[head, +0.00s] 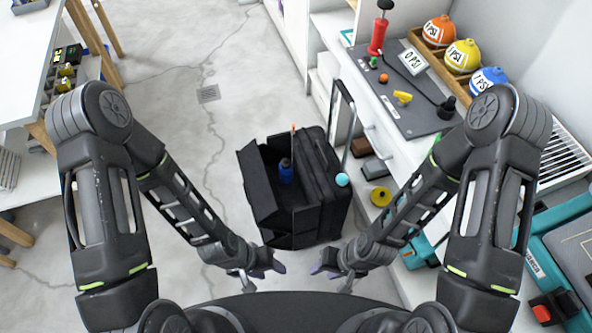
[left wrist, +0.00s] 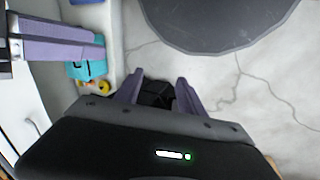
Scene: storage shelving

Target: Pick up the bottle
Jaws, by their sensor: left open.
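A blue bottle (head: 286,174) with a dark top stands inside the open left part of a black bag (head: 272,226) on the floor. My left gripper (head: 274,268) is open and empty, near my base and on the near side of the bag, apart from the bottle. Its spread purple fingers also show in the left wrist view (left wrist: 159,92), with a dark shape seen between them. My right gripper (head: 322,268) is just right of it at similar height, and its purple fingers show at the left of the left wrist view (left wrist: 62,38). Its jaw gap is unclear.
A white shelf unit (head: 352,95) stands close on the right, with a yellow ring (head: 381,196) low down. A white table (head: 30,50) is left. Floor left of the bag is clear.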

